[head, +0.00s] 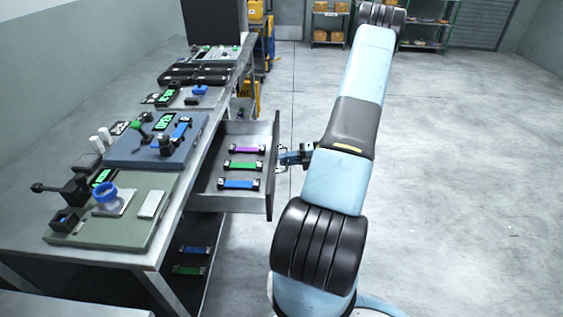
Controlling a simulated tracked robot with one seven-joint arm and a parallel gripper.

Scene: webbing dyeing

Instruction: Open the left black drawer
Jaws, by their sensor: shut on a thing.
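The drawer (205,200) under the workbench is pulled well out to the right, with a grey inside and a dark front panel (272,172). Inside it lie a purple, a green and a blue strap piece, each with black ends. My gripper (284,158) is at the outer face of the front panel, shut on the drawer handle. The handle is mostly hidden by the fingers and the arm.
The long workbench (28,238) on the left carries a green-grey board (120,238), a blue board (125,155) and several devices. A lower shelf (190,258) holds more straps. The concrete floor (460,190) to the right is clear. Shelves (330,22) stand far back.

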